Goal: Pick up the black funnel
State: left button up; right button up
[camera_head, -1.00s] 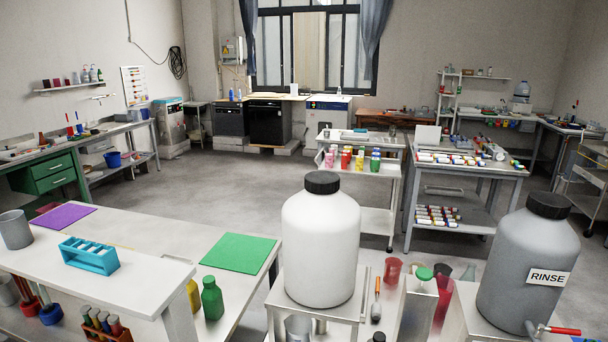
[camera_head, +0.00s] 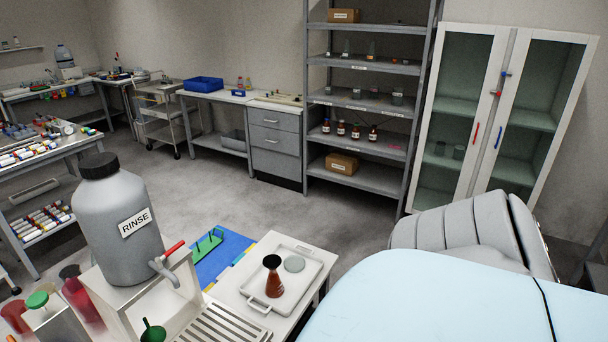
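A dark, flared funnel-like top (camera_head: 272,262) shows on a reddish-brown flask (camera_head: 274,286). I cannot tell for sure whether this top is the black funnel. The flask stands upright in a white tray (camera_head: 256,306) on the bench right of the RINSE bottle. A grey round disc (camera_head: 294,264) lies beside it in the tray. A green funnel (camera_head: 152,332) is at the bottom edge, left of the tray. Neither of my grippers is in view.
The grey RINSE bottle (camera_head: 118,225) with a red-handled tap stands on a raised stand. A blue mat (camera_head: 216,262) holds a green rack. A pale blue surface and a grey ribbed shape fill the lower right. Shelves (camera_head: 374,107) and a glass cabinet (camera_head: 497,115) stand behind open floor.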

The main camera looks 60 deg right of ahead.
aim_at(272, 261)
jog(key=z, duration=1.75)
jog(key=i+l+u, duration=0.3)
jog(key=u, duration=0.2)
jog(key=i+l+u, duration=0.65)
jog(key=l+u, duration=0.3)
